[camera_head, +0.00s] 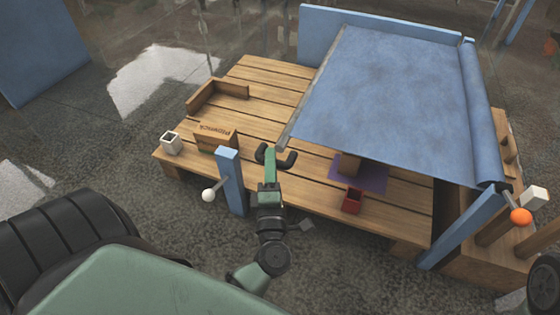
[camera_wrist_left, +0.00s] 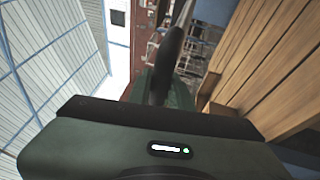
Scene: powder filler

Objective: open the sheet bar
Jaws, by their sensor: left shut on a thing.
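The blue sheet (camera_head: 385,95) is stretched over the right part of a wooden pallet table, from a roll (camera_head: 482,110) on the right. The sheet bar (camera_head: 311,93) runs along the sheet's left edge, slanting from the back down to the near side. My left gripper (camera_head: 276,156) is at the near end of this bar and shut on it; the exact contact is small in the head view. My right gripper is not in view.
The pallet table (camera_head: 265,85) carries a wooden block (camera_head: 215,135), a white cup (camera_head: 170,143), a wooden corner piece (camera_head: 218,92) and a red box (camera_head: 352,201). A blue post (camera_head: 231,180) with a white knob stands left of my gripper. An orange knob (camera_head: 521,216) is at right.

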